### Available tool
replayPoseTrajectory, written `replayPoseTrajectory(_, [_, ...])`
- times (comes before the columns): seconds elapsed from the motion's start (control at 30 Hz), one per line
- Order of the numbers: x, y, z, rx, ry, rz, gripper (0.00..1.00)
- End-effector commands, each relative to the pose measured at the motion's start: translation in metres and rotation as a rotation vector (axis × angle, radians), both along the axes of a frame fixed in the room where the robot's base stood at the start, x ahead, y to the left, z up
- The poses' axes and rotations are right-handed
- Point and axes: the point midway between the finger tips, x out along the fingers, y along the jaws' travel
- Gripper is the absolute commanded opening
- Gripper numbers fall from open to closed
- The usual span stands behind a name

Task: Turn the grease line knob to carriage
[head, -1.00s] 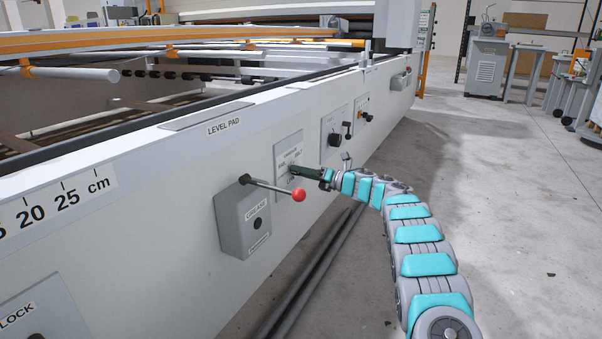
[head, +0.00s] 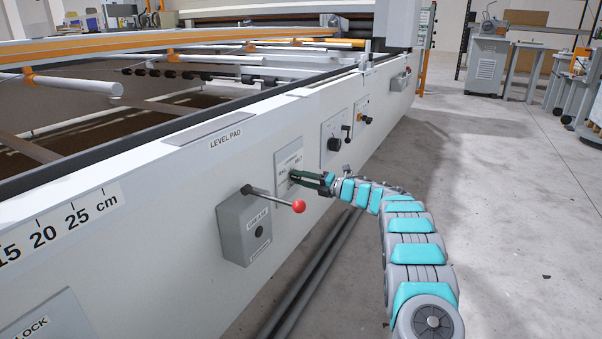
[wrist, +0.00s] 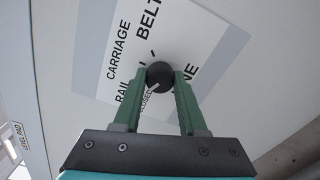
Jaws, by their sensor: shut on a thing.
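The grease line knob (wrist: 159,76) is a small dark round knob on a white plate (wrist: 196,32) with printed labels. In the wrist view CARRIAGE, BELT, RAIL and CLOSED stand around it, and part of a further word shows at right. A pale mark on the knob seems to face CLOSED, but it is small. My gripper (wrist: 160,82) has green fingers shut on the knob, one on each side. In the head view my gripper (head: 295,177) reaches the plate (head: 283,157) from the right, and its fingers hide the knob.
A grey box (head: 231,219) with a red-ball lever (head: 298,206) juts out left of the plate, close to my gripper. Another panel with a black knob (head: 334,144) is to the right. Open floor (head: 500,220) lies right of my arm.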

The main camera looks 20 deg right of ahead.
Motion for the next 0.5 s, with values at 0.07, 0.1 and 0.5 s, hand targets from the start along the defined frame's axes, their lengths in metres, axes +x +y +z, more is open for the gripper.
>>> replayPoseTrajectory(0.07, [0.0003, 0.0002, 0.0046, 0.058, 0.046, -0.001, 0.00])
replayPoseTrajectory(0.1, [0.0003, 0.0000, 0.0047, 0.089, 0.070, -0.001, 0.00])
replayPoseTrajectory(0.5, [-0.0002, -0.0001, 0.0035, 0.389, 0.304, 0.000, 0.00])
